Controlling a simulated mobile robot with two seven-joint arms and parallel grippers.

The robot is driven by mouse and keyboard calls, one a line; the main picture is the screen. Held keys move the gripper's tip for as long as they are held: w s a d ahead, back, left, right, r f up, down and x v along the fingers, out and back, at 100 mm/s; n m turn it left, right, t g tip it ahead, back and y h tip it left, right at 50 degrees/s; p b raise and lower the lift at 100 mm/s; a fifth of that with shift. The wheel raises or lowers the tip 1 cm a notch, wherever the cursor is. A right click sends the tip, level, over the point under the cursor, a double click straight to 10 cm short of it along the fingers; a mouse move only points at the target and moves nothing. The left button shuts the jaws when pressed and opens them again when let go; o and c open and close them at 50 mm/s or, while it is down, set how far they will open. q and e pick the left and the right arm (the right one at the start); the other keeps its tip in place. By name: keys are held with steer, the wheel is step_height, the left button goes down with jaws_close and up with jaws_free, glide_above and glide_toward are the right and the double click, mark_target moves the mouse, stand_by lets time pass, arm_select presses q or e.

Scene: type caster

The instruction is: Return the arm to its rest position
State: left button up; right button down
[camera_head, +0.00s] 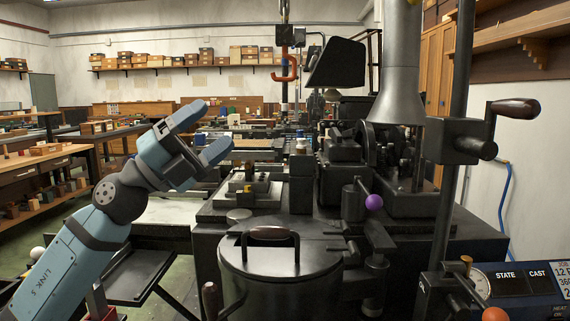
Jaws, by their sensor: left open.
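My left arm comes in from the lower left, light blue with dark joints. My left gripper (213,128) is raised at its end, with its two blue fingers spread apart and nothing between them. It appears in front of the workbench and to the left of the black casting machine (345,147). My right gripper does not show in the head view.
A dark lidded pot (280,270) with a curved handle stands at the front centre. A crank handle (515,108) juts out at the right. A control panel (520,280) is at the lower right. A dark tray (137,277) sits below my left arm. Shelves line the back wall.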

arm_select(q)
steer(key=s+f+n+t+y, duration=0.4)
steer(key=f+n+t+y, duration=0.15)
steer(key=f+n, duration=0.75)
steer(key=s+f+n+t+y, duration=0.4)
steer(key=f+n+t, duration=0.2)
steer(key=f+n, duration=0.7)
steer(key=s+a+f+n+g+y, duration=0.1)
steer(key=s+f+n+g+y, duration=0.2)
steer(key=s+f+n+y, duration=0.8)
steer(key=s+a+r+m+g+p, duration=0.2)
steer(key=s+a+g+p, duration=0.3)
steer(key=p, duration=3)
steer(key=shift+s+a+r+m+g, duration=0.15)
steer(key=shift+s+a+m+g, duration=0.2)
steer(key=shift+s+a+m, duration=0.5)
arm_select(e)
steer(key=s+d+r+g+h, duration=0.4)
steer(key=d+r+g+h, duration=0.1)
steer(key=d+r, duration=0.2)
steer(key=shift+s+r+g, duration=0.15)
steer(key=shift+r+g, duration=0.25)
